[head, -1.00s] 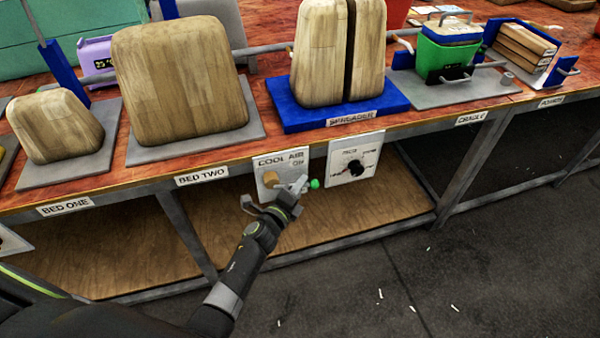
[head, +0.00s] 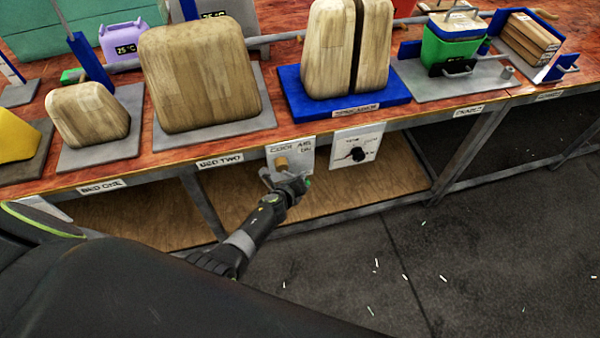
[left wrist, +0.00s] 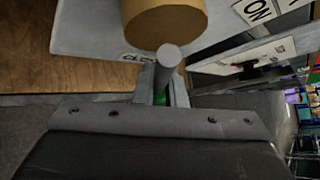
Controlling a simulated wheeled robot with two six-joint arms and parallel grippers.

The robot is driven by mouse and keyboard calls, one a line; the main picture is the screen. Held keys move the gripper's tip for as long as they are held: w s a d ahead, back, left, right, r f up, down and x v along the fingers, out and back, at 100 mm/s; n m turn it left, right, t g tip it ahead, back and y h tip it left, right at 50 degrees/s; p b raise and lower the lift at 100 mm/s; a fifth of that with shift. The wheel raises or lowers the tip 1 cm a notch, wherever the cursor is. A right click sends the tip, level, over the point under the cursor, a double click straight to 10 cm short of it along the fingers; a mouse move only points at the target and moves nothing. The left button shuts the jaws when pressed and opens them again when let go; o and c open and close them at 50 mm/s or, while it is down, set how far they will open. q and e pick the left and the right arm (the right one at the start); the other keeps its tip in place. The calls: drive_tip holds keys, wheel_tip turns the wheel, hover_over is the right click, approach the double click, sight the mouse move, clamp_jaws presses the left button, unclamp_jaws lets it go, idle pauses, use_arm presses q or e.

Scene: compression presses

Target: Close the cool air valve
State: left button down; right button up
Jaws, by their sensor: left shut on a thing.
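The cool air valve panel (head: 303,152) is a pale plate on the front of the bench, with a tan round hub (head: 281,164). In the left wrist view the hub (left wrist: 165,20) is at the top, and a grey lever (left wrist: 168,58) comes from it toward me. My left gripper (head: 285,181) is at the panel's lower edge; in the left wrist view its fingers (left wrist: 160,88) are shut around the lever. The lever's green end (head: 308,181) shows partly beside the gripper. A partly hidden label lies beside the lever, and "ON" is to the right. My right gripper is not in view.
A dial panel (head: 355,147) is just right of the valve. A lower wooden shelf (head: 340,195) and bench legs (head: 203,205) lie below and behind my left arm. The grey floor (head: 480,250) in front is open.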

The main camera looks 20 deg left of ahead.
use_arm(q)
drive_tip(key=shift+s+a+f+m+g+y+p, duration=0.25)
drive_tip(key=shift+s+a+m+g+y+p, duration=0.2)
drive_tip(key=shift+a+m+g+y+p, duration=0.4)
drive_tip(key=shift+s+a+f+m+g+y+p, duration=0.2)
drive_tip(key=shift+s+a+f+g+y+p, duration=0.3)
drive_tip(key=shift+p, duration=0.55)
drive_tip(key=shift+s+a+f+m+g+y+p, duration=0.1)
drive_tip(key=shift+s+a+m+g+y+p, duration=0.25)
drive_tip(key=shift+a+m+g+y+p, duration=0.35)
drive_tip(key=shift+d, duration=0.1)
drive_tip(key=c, duration=1.5)
unclamp_jaws()
drive_tip(key=shift+p, duration=0.3)
